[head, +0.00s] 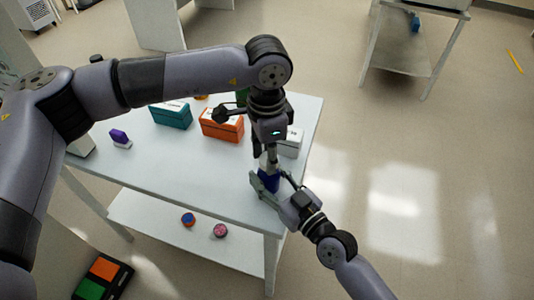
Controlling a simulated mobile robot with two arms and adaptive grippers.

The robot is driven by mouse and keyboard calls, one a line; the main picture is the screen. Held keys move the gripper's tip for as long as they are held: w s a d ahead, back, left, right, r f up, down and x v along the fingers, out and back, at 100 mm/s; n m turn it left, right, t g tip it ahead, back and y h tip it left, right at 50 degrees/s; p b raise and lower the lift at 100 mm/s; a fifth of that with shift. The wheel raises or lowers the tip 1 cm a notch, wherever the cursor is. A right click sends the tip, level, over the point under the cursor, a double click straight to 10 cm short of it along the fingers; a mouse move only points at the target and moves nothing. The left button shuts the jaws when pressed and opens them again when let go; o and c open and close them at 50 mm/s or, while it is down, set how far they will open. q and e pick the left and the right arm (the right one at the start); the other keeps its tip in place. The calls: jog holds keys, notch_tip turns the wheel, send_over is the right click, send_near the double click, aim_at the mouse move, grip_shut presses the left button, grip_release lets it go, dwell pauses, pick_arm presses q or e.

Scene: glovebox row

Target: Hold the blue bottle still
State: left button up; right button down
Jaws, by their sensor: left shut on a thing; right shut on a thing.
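The blue bottle (268,182) stands upright near the right edge of the white table (200,185), with a pale upper part. My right gripper (268,190) comes in from the lower right and is shut around the bottle's blue body. My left gripper (266,156) points down from above and is shut at the pale top of the bottle. The exact contact of the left fingertips is partly hidden by the gripper itself.
A teal box (172,117), an orange box (222,127) and a white box (292,143) stand behind the bottle. A purple-and-white item (119,138) sits at left. Two round items lie on the lower shelf (160,219).

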pick_arm(q)
jog(key=o, duration=0.7)
jog(key=shift+o, duration=0.2)
jog(key=shift+r, duration=2.3)
jog(key=shift+c, duration=0.5)
